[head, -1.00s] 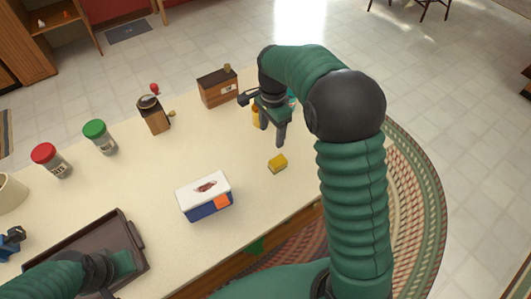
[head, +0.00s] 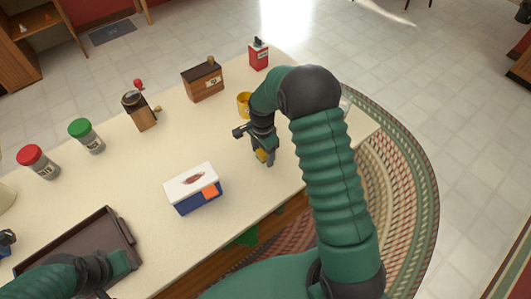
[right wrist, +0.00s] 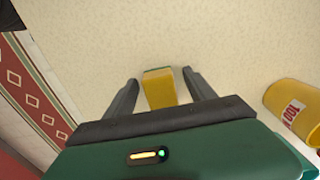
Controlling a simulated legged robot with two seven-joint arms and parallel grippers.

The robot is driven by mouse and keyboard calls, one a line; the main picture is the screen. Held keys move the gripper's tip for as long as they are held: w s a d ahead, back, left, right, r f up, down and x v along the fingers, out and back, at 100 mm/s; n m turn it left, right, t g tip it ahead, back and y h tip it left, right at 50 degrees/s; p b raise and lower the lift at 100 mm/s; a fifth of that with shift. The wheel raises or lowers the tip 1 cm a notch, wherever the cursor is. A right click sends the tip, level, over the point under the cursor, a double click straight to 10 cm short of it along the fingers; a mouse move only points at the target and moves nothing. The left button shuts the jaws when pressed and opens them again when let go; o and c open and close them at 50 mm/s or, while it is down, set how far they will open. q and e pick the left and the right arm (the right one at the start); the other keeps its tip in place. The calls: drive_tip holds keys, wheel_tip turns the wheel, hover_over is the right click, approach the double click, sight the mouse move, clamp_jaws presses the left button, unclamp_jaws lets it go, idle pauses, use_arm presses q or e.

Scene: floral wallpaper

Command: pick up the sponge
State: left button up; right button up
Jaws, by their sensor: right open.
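The yellow sponge (head: 261,155) lies on the counter, partly hidden behind my right gripper in the head view. In the right wrist view the sponge (right wrist: 160,88) sits between the two fingers. My right gripper (head: 262,160) is open, with its fingers on either side of the sponge; in the right wrist view (right wrist: 160,92) a gap shows between each finger and the sponge. My left arm comes in at the lower left of the head view over the dark tray, but its gripper's fingers cannot be made out.
A white-and-blue box (head: 193,188) stands left of the sponge. A yellow mug (head: 243,103) is behind my right gripper and shows as a yellow cylinder in the wrist view (right wrist: 296,108). A brown tray (head: 122,219) is at lower left. Jars and a grinder stand farther back.

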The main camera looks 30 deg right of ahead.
clamp_jaws()
drive_tip(key=shift+r, duration=0.1)
idle(0.3)
drive_tip(key=shift+r, duration=0.7)
wheel_tip(320, 180, up, 2)
drive_tip(key=shift+r, duration=0.2)
drive_tip(key=s+a, duration=0.1)
drive_tip(key=s, duration=0.4)
drive_tip(key=s+a, duration=0.2)
drive_tip(key=s, duration=0.3)
drive_tip(key=s+a+r, duration=0.1)
drive_tip(key=s, duration=0.4)
drive_tip(key=shift+s+a+r, duration=0.1)
drive_tip(key=shift+s+a, duration=0.05)
drive_tip(key=shift+a, duration=0.05)
